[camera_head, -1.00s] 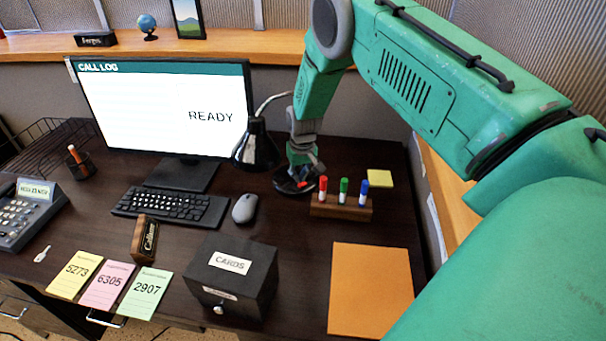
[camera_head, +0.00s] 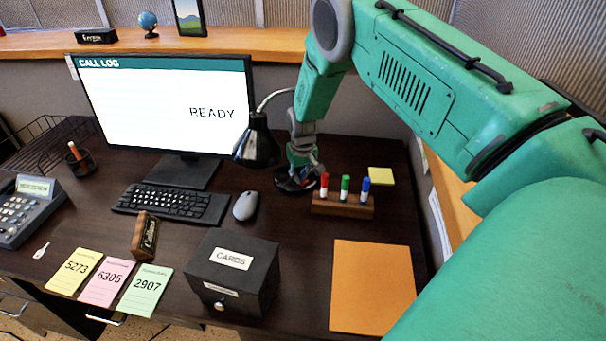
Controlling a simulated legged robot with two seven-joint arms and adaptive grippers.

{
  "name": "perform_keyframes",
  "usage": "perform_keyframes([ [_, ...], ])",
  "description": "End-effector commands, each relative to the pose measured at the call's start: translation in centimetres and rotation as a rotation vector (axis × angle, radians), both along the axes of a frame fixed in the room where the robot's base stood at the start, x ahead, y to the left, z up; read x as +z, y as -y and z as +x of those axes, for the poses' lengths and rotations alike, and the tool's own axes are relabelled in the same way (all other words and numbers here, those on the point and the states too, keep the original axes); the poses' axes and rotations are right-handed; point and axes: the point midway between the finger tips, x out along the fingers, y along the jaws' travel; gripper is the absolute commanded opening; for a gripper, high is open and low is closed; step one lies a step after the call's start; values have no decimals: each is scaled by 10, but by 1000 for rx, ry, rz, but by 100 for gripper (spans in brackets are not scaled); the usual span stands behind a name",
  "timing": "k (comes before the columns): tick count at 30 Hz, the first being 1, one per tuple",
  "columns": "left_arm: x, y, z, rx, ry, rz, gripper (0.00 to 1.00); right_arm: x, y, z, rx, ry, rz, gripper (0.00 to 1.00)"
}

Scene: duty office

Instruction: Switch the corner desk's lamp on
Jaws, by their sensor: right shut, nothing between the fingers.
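The black desk lamp (camera_head: 257,146) stands on the dark corner desk, right of the monitor, with its shade tilted down and a thin curved neck. Its round base (camera_head: 284,185) is partly hidden by my right gripper. My right gripper (camera_head: 297,179) is shut and empty, pointing down at the lamp's base; whether it touches the base or a switch on it I cannot tell. No light shows from the shade. My left gripper is not in view.
A marker holder (camera_head: 342,207) with three markers stands just right of the gripper. The monitor (camera_head: 165,105), keyboard (camera_head: 172,203) and mouse (camera_head: 245,206) are to the left. A black CARDS box (camera_head: 262,272) and an orange sheet (camera_head: 372,287) lie nearer.

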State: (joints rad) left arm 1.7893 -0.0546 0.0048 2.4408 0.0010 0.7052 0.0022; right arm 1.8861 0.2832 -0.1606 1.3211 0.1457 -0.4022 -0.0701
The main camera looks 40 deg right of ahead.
Motion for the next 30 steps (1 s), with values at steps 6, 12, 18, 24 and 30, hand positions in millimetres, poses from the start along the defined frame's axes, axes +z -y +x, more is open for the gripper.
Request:
perform_keyframes([
  [6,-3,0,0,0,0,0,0,-5,2,-1,-1,-1,3,0],
  [12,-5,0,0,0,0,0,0,-8,2,-1,-1,-1,2,0],
  [18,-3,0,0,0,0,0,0,-5,1,0,-1,-1,1,0],
  [24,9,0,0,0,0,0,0,11,1,0,-1,0,1,0],
  [30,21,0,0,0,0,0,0,27,1,0,-1,-1,1,0],
])
